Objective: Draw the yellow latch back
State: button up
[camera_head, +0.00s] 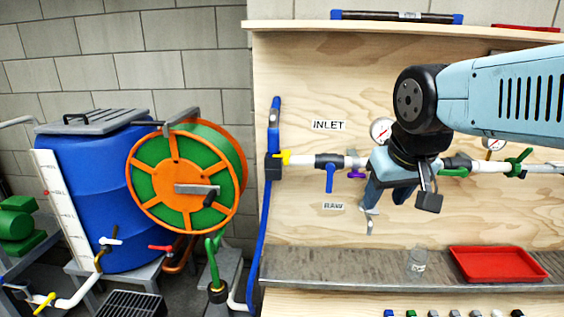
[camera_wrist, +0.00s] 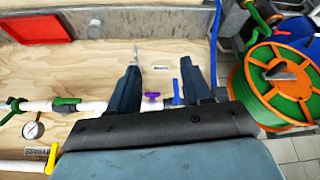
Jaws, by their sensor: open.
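The yellow latch (camera_head: 285,157) is a small yellow lever on the dark coupling (camera_head: 273,166) at the left end of the white pipe, beside the INLET label in the head view. It points right along the pipe. In the wrist view I cannot make it out; my gripper seems to cover that spot. My gripper (camera_head: 387,200) is open and empty, to the right of the latch and in front of the plywood board. Its two fingers (camera_wrist: 160,66) spread apart over the board in the wrist view. Nothing touches the latch.
A blue-handled valve (camera_head: 330,178) and purple knob (camera_head: 356,174) lie along the pipe between latch and gripper. A blue hose (camera_head: 262,235) hangs below the coupling. An orange reel (camera_head: 150,165) stands left. A glass (camera_head: 417,263) and red tray (camera_head: 500,264) sit on the ledge.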

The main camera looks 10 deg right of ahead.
jog(key=w+d+f+n+g+h, duration=0.1)
jog(key=w+f+n+g+h, duration=0.15)
jog(key=w+f+h, duration=0.2)
jog(key=n+t+h, duration=0.5)
jog(key=n+t, duration=0.4)
jog(key=t, duration=0.4)
send_near(286, 164)
jog(key=shift+m+g, duration=0.25)
jog(key=x, duration=1.1)
jog(key=shift+w+a+r, duration=0.25)
jog(key=shift+r, duration=0.1)
grip_shut()
